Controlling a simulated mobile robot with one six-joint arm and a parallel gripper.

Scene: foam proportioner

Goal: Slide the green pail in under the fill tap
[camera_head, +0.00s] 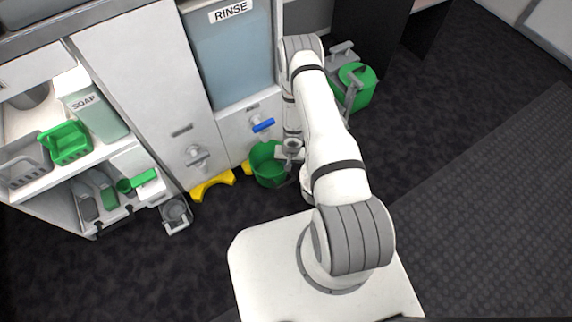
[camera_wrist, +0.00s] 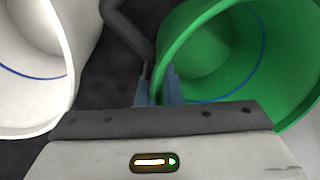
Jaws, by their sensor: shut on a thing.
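The green pail (camera_head: 268,168) stands on the dark floor in front of the cabinet, roughly below the blue-handled tap (camera_head: 263,125). A second tap (camera_head: 196,156), grey, is on the panel to the left; I cannot tell which is the fill tap. My gripper (camera_head: 291,152) is at the pail's right rim, partly hidden by my arm. In the wrist view my gripper (camera_wrist: 158,88) is shut on the wall of the green pail (camera_wrist: 225,60), which looks empty, with a blue line inside.
Yellow floor pieces (camera_head: 212,186) lie at the cabinet foot, one close to the pail's left. A white pail (camera_wrist: 35,70) stands close by on the wrist view's left. A green bucket with grey fittings (camera_head: 358,88) is at the right. A shelf (camera_head: 30,165) is at left.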

